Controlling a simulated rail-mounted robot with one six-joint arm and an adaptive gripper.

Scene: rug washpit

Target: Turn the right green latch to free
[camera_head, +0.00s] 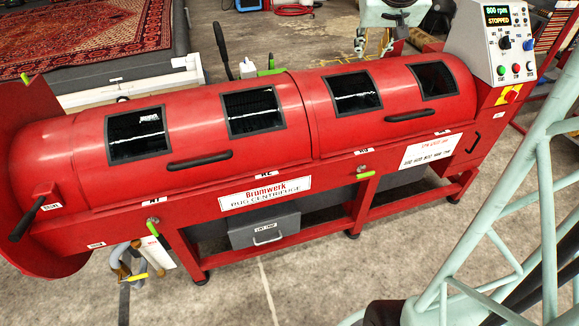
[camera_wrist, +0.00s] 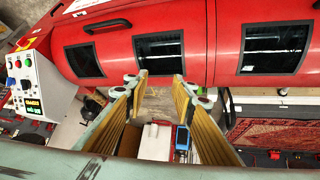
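The red rug centrifuge (camera_head: 240,175) fills the middle of the head view. On its front rail, the right green latch (camera_head: 362,175) points roughly sideways below a small metal pivot. The left green latch (camera_head: 152,228) hangs steeply tilted under the left end. My gripper (camera_head: 374,46) is behind the machine's far side, well away from both front latches. In the wrist view my gripper (camera_wrist: 156,80) is open and empty, with the red drum (camera_wrist: 190,30) beyond its fingertips. No front latch shows in the wrist view.
A control panel (camera_head: 503,44) reading STOPPED stands at the right end. Bare floor (camera_head: 310,280) lies in front.

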